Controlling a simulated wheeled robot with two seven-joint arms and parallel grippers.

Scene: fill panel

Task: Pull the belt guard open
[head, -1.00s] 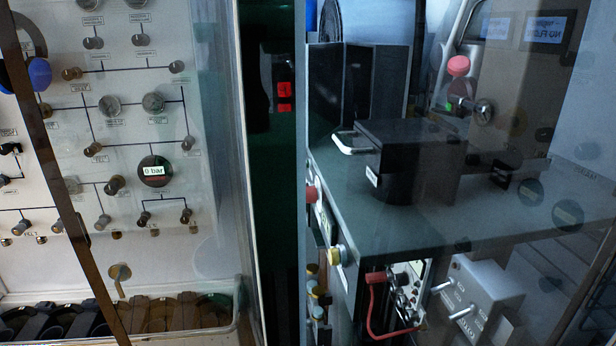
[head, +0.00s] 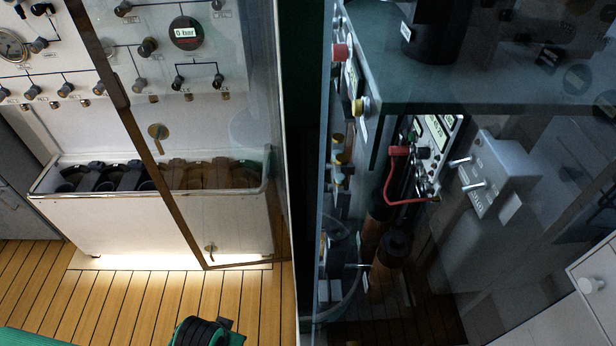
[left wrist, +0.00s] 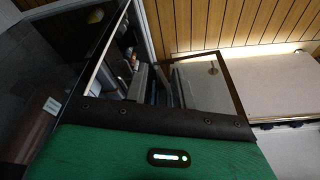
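I cannot tell for sure which part is the belt guard. A black housing (head: 432,38) stands on the dark green machine top at the top of the head view, cut off by the frame edge. Its pale handle is outside the view. A green part of my own arm, with a small lit display, fills the lower left wrist view, and its dark end plate crosses above it. No fingertips show clearly there, so I cannot tell if my left gripper is open. A black and green part of my own body shows at the head view's bottom edge. My right gripper is not in view.
A clear pane with a brown frame (head: 156,180) stands before the white gauge panel (head: 75,118). A pale trough (head: 160,225) sits below. Dark machinery with a red hose (head: 390,185) and a grey box (head: 505,175) are right. Wooden floor (head: 140,305) lies open at lower left.

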